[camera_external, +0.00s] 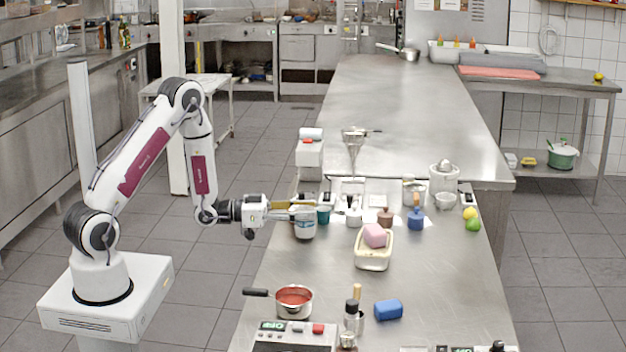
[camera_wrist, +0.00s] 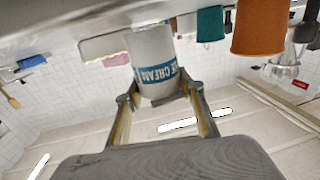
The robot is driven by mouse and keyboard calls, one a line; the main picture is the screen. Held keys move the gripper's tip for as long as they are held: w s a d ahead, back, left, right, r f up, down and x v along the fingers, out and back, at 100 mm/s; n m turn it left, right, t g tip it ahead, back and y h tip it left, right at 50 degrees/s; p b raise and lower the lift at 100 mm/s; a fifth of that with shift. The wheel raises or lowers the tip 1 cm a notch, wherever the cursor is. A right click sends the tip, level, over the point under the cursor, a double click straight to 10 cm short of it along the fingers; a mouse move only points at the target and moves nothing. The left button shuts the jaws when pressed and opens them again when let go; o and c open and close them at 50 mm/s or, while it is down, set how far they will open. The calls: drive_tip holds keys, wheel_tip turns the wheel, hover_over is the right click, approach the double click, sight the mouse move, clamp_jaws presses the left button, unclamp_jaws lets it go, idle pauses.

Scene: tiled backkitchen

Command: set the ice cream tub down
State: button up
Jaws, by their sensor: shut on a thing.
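The ice cream tub (camera_external: 304,224) is white with a blue band and stands upright near the left edge of the metal table. My gripper (camera_external: 292,210) reaches it from the left and is shut on it. In the wrist view, the ice cream tub (camera_wrist: 152,50) sits between the two fingers of my gripper (camera_wrist: 160,92), with its lettering showing. That view is upside down, with the tabletop along the top. I cannot tell whether the tub's base touches the table or hangs just above it.
A teal cup (camera_external: 323,215) stands close to the right of the tub. A loaf-shaped dish (camera_external: 373,263) with a pink block (camera_external: 374,235) lies further right. A saucepan (camera_external: 293,300) with red contents stands in front. Bare tabletop (camera_external: 290,262) lies between tub and saucepan.

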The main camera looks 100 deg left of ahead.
drive_tip(key=shift+f, duration=0.25)
drive_tip(key=shift+f, duration=0.25)
drive_tip(key=o, duration=1)
drive_tip(key=shift+s+d, duration=0.2)
drive_tip(key=shift+s, duration=1.1)
drive_tip(key=shift+s+d, duration=0.25)
drive_tip(key=shift+s, duration=1)
drive_tip(key=shift+s+d, duration=0.2)
drive_tip(key=shift+s, duration=1.1)
drive_tip(key=o, duration=0.4)
